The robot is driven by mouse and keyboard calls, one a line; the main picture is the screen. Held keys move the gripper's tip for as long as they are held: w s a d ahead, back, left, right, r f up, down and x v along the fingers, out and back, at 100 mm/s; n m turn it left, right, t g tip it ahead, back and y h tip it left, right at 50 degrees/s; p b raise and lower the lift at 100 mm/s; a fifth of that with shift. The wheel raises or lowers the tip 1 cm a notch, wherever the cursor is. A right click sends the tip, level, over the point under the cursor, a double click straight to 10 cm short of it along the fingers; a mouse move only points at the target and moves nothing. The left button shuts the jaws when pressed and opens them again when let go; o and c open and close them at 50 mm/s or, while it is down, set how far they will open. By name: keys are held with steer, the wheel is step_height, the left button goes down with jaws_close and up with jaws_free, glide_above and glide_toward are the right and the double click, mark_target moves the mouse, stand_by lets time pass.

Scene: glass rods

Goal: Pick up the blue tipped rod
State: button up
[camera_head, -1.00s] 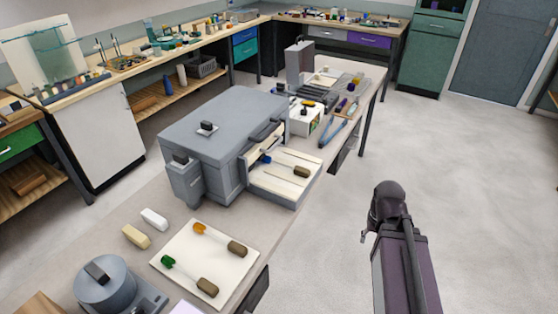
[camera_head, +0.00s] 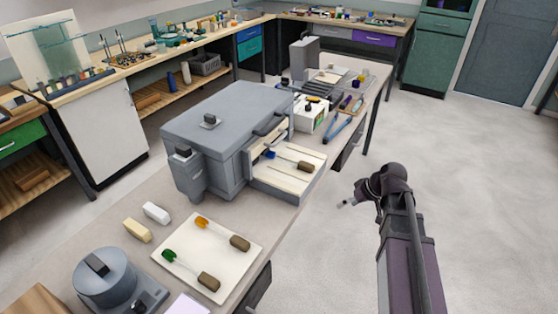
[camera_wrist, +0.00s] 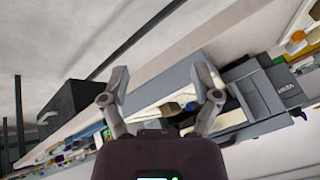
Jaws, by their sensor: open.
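The blue tipped rod lies on the pale tray (camera_head: 283,183) of the open front of a grey box-shaped unit. Its blue tip (camera_head: 270,155) is at the left and its brown handle (camera_head: 305,166) at the right. My gripper (camera_head: 343,204) is to the right of the tray, out past the table edge, clear of the rod. In the wrist view my gripper (camera_wrist: 162,88) has its two fingers spread apart with nothing held.
The grey unit (camera_head: 225,130) stands on the long table. A cream board (camera_head: 198,262) holds an orange tipped rod (camera_head: 216,230) and a green tipped rod (camera_head: 185,264). A white box (camera_head: 308,115) and blue tongs (camera_head: 337,127) lie behind the tray. Floor right of the table is clear.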

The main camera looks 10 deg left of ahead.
steer(key=w+a+r+n+t+y+b, duration=0.1)
steer(key=w+a+r+n+y, duration=0.2)
steer(key=w, duration=0.4)
steer(key=n+t+y+b, duration=0.1)
steer(key=n+t+y, duration=0.1)
steer(key=n+y, duration=0.2)
glide_toward(304, 163)
steer(key=d+r, duration=0.1)
steer(key=d, duration=0.2)
steer(key=shift+s+a+r, duration=0.15)
steer(key=shift+s+r, duration=0.05)
steer(key=shift+s, duration=0.15)
steer(key=shift+a+f, duration=0.1)
steer(key=shift+h, duration=0.3)
steer(key=b+x, duration=0.3)
steer(key=x, duration=0.4)
steer(key=shift+w+f, duration=0.1)
steer(key=shift+w+a+f+b, duration=0.15)
steer(key=shift+a+b, duration=0.15)
steer(key=shift+a, duration=0.3)
steer(key=shift+b+x, duration=0.9)
steer(key=shift+x, duration=1.7)
steer(key=shift+a, duration=0.1)
